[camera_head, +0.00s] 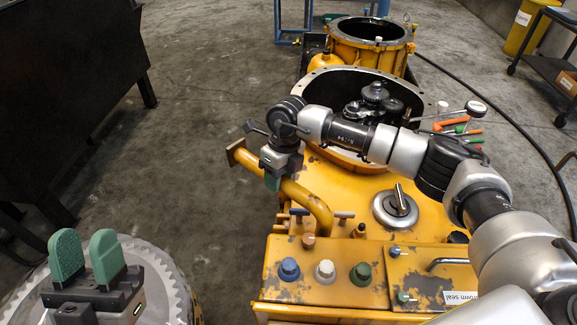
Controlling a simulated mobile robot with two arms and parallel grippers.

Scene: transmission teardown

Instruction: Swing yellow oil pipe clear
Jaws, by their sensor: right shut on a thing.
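The yellow oil pipe (310,200) is a bent tube on the left side of the yellow transmission housing (355,190). Its flanged end (237,152) sticks out to the left over the floor, and its other end curves down toward the housing top by the small T-handles. My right gripper (272,181), with green fingers, is shut on the pipe between the flange and the bend; its arm reaches across the housing from the right. The far finger is hidden. My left gripper (86,250) is at the lower left, its two green fingers apart and empty, above a round toothed-edge surface.
A front panel carries blue, white and green knobs (325,271). A lever on a round plate (398,207) stands right of the pipe. An open bell housing (310,92) with dark gears lies behind my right arm. Bare floor (190,130) is free left of the pipe.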

